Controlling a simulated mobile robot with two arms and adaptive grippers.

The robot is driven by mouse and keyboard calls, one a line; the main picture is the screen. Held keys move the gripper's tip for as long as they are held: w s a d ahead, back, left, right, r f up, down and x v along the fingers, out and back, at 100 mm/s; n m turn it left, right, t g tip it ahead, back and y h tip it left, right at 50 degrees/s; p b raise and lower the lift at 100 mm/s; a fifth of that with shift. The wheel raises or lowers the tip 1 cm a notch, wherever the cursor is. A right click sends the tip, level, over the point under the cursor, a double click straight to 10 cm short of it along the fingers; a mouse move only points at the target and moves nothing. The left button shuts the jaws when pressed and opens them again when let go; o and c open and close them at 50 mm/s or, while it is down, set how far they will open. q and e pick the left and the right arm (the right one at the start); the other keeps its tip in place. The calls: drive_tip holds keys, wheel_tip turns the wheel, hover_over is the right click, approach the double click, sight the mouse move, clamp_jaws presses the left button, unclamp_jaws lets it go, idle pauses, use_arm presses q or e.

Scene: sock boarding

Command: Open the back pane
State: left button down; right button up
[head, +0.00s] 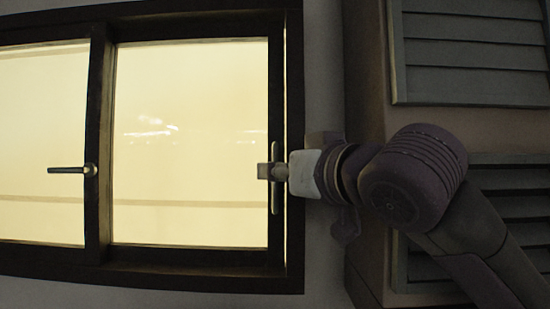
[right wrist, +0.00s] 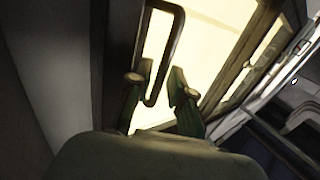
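A dark-framed window fills the left of the head view, with a right pane (head: 190,120) and a left pane (head: 40,120). Which one is the back pane I cannot tell for sure. The right pane has a tall vertical pull handle (head: 275,215) on its right stile, and this handle also shows in the right wrist view (right wrist: 170,50). The left pane has a short lever handle (head: 66,170). My right gripper (head: 268,171) is at the pull handle. In the right wrist view its fingers (right wrist: 156,82) are apart, with the handle's near end between them; contact is unclear. My left gripper is out of view.
Louvered shutters (head: 470,55) and a cabinet-like side panel (head: 368,100) stand right of the window, close behind my right arm. A strip of bare wall (head: 323,60) lies between window and panel. The space before the left pane is clear.

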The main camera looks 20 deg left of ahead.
drive_tip(key=shift+w+a, duration=0.35)
drive_tip(key=shift+f, duration=0.1)
clamp_jaws()
